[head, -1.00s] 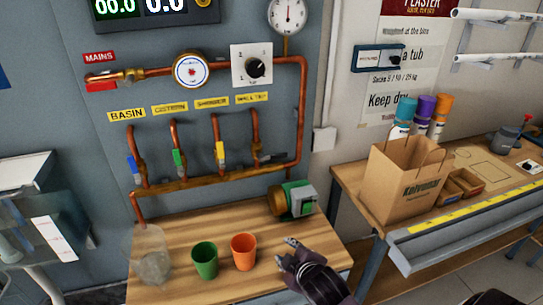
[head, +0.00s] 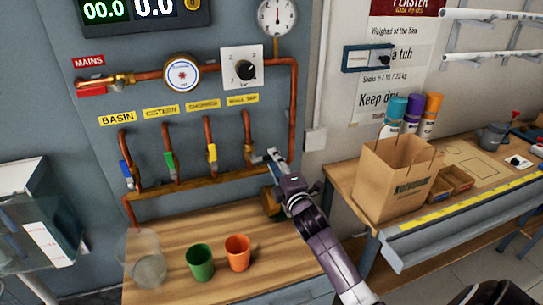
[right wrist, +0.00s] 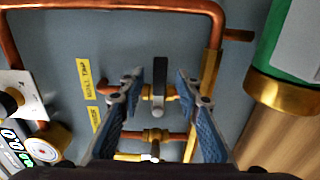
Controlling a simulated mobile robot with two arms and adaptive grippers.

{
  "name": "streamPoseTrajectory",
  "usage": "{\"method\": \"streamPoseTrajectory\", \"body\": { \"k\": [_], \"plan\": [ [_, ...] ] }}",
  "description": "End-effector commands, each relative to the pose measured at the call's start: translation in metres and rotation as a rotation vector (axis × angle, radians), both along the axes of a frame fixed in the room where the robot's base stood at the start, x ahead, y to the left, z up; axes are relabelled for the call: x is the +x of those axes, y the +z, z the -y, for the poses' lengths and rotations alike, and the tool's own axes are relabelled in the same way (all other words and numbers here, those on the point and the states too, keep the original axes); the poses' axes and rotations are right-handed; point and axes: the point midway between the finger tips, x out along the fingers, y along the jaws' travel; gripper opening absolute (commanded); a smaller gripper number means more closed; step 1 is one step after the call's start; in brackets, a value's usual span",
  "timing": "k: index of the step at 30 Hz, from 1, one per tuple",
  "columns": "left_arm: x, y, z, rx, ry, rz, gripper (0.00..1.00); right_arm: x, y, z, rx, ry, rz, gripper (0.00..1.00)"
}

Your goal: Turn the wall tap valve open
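The wall tap valve is the rightmost of the row of branch valves, on the copper pipe (head: 247,130) below the "WALL TAP" label (head: 242,100). In the right wrist view its dark grey lever (right wrist: 159,80) lies across the pipe, on a brass body. My right gripper (head: 272,157) is at this valve, hiding most of its lever in the head view. In the right wrist view the gripper (right wrist: 160,85) is open, its two fingers on either side of the lever with visible gaps. My left gripper is not in view.
Blue (head: 126,173), green (head: 170,160) and yellow (head: 212,154) valve levers stand to the left. My right arm partly hides the pump (head: 269,204). A clear jug (head: 148,268), green cup (head: 200,263) and orange cup (head: 237,253) stand on the bench. A paper bag (head: 392,180) stands right.

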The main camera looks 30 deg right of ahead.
Motion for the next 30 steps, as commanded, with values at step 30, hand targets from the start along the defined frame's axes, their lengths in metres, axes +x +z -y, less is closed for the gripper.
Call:
{"method": "streamPoseTrajectory", "body": {
  "k": [30],
  "plan": [
    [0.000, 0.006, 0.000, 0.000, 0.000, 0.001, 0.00, 0.027, -0.001, 0.006, 0.003, 0.000, 0.000, 0.00]
  ]
}}
